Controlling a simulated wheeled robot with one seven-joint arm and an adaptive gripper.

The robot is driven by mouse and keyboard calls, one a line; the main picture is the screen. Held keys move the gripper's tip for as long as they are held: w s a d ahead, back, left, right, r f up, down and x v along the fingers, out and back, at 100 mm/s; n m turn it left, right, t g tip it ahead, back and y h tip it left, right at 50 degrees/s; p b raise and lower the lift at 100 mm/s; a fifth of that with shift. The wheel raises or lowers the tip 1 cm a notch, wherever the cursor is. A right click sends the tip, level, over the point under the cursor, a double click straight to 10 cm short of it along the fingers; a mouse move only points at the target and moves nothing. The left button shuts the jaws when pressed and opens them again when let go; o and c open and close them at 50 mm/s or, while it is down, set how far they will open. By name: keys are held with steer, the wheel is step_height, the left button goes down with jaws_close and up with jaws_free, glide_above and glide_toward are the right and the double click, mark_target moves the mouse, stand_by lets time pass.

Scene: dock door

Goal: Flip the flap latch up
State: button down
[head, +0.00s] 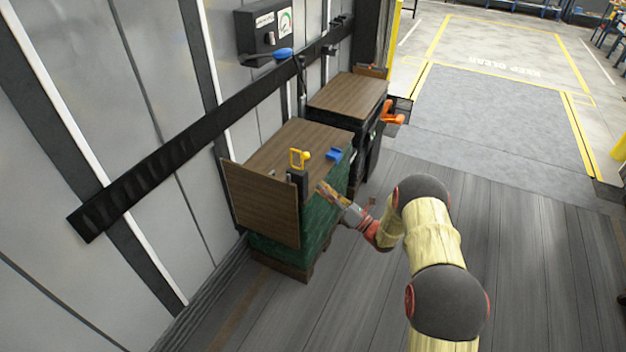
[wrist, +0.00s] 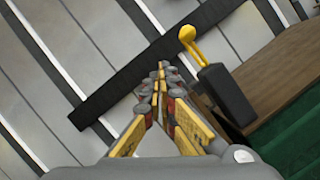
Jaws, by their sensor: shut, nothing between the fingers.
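The flap latch is a yellow looped lever (head: 299,157) on a black block (head: 298,184) at the near corner of the green-wrapped load. The lever stands above the block. In the wrist view the yellow lever (wrist: 190,44) rises from the black block (wrist: 228,95), right of my fingers. A brown wooden flap (head: 262,203) hangs on the near side of the load. My gripper (head: 324,188) is shut and empty, just right of the black block in the head view. Its fingertips (wrist: 162,70) show in the wrist view, apart from the lever.
A black rail (head: 170,155) runs along the wall under a control box (head: 264,32). Floor (head: 520,210) at right is clear.

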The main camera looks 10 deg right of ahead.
steer(key=shift+v, duration=1.25)
steer(key=shift+r, duration=0.1)
